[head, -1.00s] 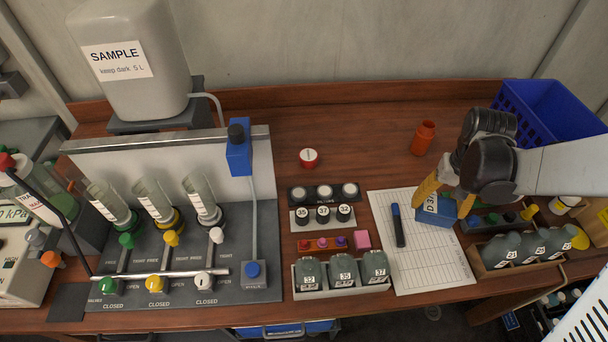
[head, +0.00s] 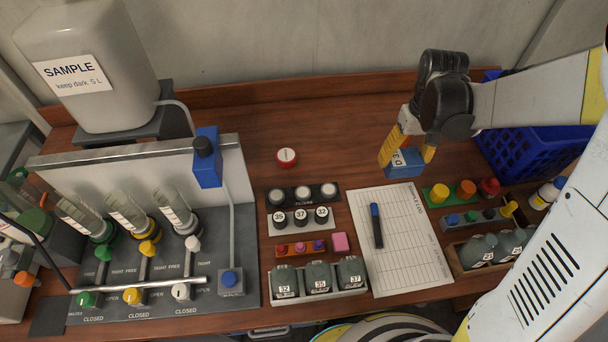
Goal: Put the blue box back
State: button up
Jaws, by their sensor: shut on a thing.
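The blue box (head: 406,162) is a small blue block with a pale printed label. My gripper (head: 408,156) has yellow fingers on either side of it and is shut on it. The box is held at the right of the bench, near the top right corner of the white log sheet (head: 395,250). Whether it touches the bench top is hard to tell. My arm's wrist hides part of the area behind the box.
A blue basket (head: 517,165) stands behind right. A green holder with yellow, orange and red caps (head: 465,190) and trays of bottles (head: 490,250) lie at right. A marker (head: 376,225) lies on the sheet. Bench left of the gripper is clear around a red-rimmed cap (head: 286,157).

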jog(key=w+a+f+b, duration=0.1)
jog(key=a+f, duration=0.1)
jog(key=a, duration=0.1)
jog(key=w+a+f+b, duration=0.1)
jog(key=w+a+f, duration=0.1)
jog(key=a, duration=0.2)
jog(key=w+a+f+b, duration=0.1)
jog(key=a+f, duration=0.2)
jog(key=shift+w+a+b, duration=0.25)
jog(key=shift+a+b, duration=0.15)
jog(key=shift+f+b, duration=0.8)
jog(key=shift+f, duration=1.15)
jog(key=shift+f, duration=0.2)
jog(key=o, duration=1.3)
jog(key=shift+c, duration=0.2)
